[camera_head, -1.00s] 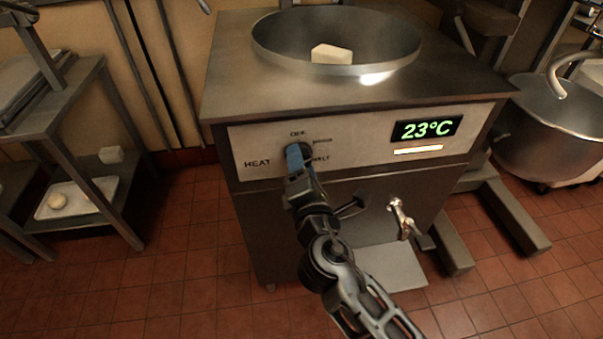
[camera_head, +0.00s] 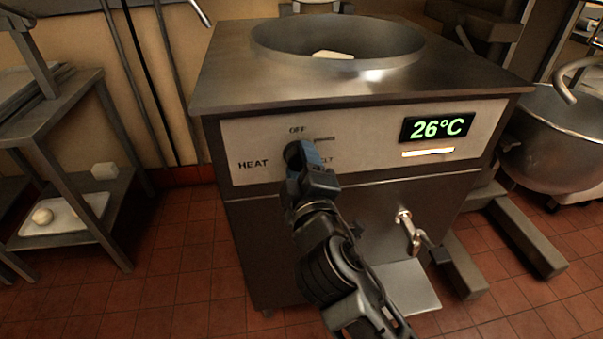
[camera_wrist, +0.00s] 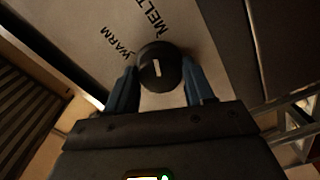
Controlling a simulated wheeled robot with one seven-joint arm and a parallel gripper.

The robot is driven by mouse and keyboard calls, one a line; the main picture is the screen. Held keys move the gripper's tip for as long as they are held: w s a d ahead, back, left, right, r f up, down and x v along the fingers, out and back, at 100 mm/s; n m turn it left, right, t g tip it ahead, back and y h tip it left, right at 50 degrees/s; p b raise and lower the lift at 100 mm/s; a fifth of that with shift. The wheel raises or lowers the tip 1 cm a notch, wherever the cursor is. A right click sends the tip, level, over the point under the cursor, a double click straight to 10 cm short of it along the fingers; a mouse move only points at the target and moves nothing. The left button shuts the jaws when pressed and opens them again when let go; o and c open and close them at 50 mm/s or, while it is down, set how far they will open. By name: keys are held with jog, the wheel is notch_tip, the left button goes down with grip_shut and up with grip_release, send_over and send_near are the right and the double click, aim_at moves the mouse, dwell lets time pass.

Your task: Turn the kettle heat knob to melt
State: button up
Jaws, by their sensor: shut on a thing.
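The heat knob is a round black knob (camera_wrist: 159,62) with a short white mark, on the kettle's pale front panel (camera_head: 375,150). My gripper (camera_wrist: 160,88) is shut on the knob, with a blue finger on each side. In the wrist view the mark runs up and down, roughly in line with the MELT label (camera_wrist: 157,18); the WARM label (camera_wrist: 117,44) is to its left. In the head view my gripper (camera_head: 304,155) hides most of the knob and part of the lettering. The kettle's display (camera_head: 437,127) reads 26°C.
A pale block (camera_head: 333,55) shows low in the kettle's bowl (camera_head: 395,45). A tap (camera_head: 408,230) sticks out below the panel on the right. A metal shelf (camera_head: 75,190) stands at left and a mixer bowl (camera_head: 555,140) at right.

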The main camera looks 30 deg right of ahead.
jog(key=shift+f+m+b, duration=0.1)
jog(key=shift+m+b, duration=0.25)
jog(key=shift+m, duration=0.15)
jog(key=o, duration=1.1)
jog(key=shift+c, duration=0.2)
jog(key=v, duration=0.7)
jog(key=shift+s+b, duration=0.3)
jog(key=shift+s, duration=0.05)
